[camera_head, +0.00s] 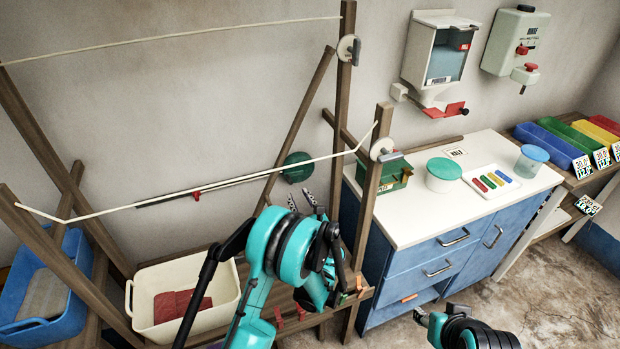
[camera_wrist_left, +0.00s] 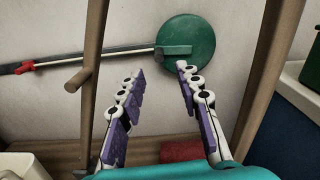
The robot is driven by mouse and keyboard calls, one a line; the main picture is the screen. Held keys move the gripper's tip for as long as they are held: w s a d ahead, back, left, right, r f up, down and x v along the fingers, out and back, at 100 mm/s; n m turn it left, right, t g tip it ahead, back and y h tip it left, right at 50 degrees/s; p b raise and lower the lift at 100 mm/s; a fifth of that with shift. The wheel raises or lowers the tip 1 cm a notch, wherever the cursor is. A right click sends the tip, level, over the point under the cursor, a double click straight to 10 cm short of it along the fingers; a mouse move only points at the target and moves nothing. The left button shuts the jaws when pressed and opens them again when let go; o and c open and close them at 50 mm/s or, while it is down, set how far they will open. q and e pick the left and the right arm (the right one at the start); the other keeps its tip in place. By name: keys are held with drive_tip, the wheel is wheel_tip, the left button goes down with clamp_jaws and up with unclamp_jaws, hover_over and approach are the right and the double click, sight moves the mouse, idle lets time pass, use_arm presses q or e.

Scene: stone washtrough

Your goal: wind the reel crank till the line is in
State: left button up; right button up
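Two reels sit on the wooden frame's right-hand posts. The near reel (camera_head: 378,149) is a pale disc with a grey crank (camera_head: 391,156); the far reel (camera_head: 345,48) is similar, higher up. The near line (camera_head: 200,185) runs from the near left post to the near right post, bending near both ends. The far line (camera_head: 170,36) is strung across the back. My left gripper (camera_head: 307,202) is below the near line, left of the near reel and apart from it. In the left wrist view (camera_wrist_left: 160,72) its fingers are spread and empty. My right gripper (camera_head: 423,316) shows only partly at the bottom.
A green disc (camera_wrist_left: 188,44) on a dark rod is at the wall behind my left gripper. A cream tub (camera_head: 226,296) with red cloth and a blue tub (camera_head: 18,290) stand left. The cabinet's white top (camera_head: 415,220) holds containers at right. Wooden posts flank my left gripper.

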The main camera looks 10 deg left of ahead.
sight(291, 183)
use_arm(q)
drive_tip(key=shift+b+x, duration=0.8)
drive_tip(key=shift+x, duration=2.65)
clamp_jaws()
